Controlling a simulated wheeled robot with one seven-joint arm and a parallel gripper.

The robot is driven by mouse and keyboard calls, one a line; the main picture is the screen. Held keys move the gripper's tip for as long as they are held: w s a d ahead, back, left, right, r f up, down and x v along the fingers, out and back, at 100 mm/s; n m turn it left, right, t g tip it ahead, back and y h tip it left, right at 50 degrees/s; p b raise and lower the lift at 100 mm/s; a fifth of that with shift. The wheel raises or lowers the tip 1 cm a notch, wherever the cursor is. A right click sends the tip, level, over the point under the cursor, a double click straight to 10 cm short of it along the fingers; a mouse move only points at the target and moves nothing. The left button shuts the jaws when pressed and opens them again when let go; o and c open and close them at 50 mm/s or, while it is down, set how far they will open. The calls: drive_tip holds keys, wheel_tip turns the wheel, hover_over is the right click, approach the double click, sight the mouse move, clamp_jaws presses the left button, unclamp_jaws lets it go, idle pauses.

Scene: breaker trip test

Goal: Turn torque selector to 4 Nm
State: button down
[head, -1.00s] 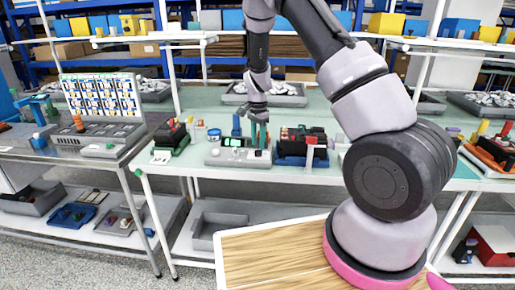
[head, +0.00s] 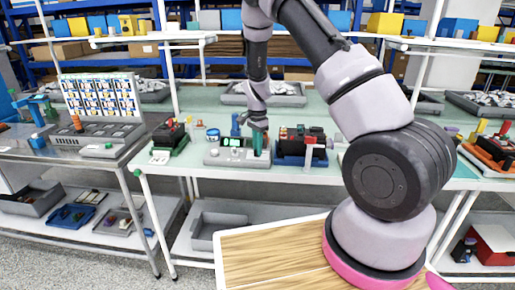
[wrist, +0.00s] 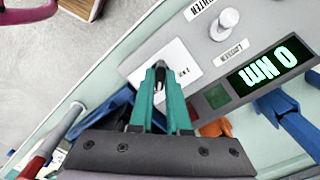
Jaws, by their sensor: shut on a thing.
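The grey test unit (head: 225,157) stands on the pale green bench in the head view. Its lit display (wrist: 270,65) reads 0 Nm in the wrist view. The torque selector (wrist: 158,74) is a small dark part on a white plate (wrist: 190,58) with small print. My gripper (wrist: 160,68) has teal fingers, pointing down at the unit's right end in the head view (head: 258,150). It is shut on the selector, and the fingers hide most of it. The selector's pointed setting cannot be read.
A round white button (wrist: 225,20) stands on the panel, close to labels reading TIGHTEN and LOOSEN. A blue-based fixture (head: 300,158) stands just right of the unit. A blue tool (wrist: 295,120) lies by the display. A blue pot (head: 213,135) stands behind left.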

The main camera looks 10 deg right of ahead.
drive_tip(key=shift+n, duration=0.3)
drive_tip(key=n, duration=0.3)
drive_tip(key=shift+n, duration=0.3)
drive_tip(key=n, duration=0.4)
drive_tip(key=shift+n, duration=0.3)
drive_tip(key=c, duration=0.9)
unclamp_jaws()
wheel_tip(320, 180, up, 11)
drive_tip(key=shift+f, duration=0.1)
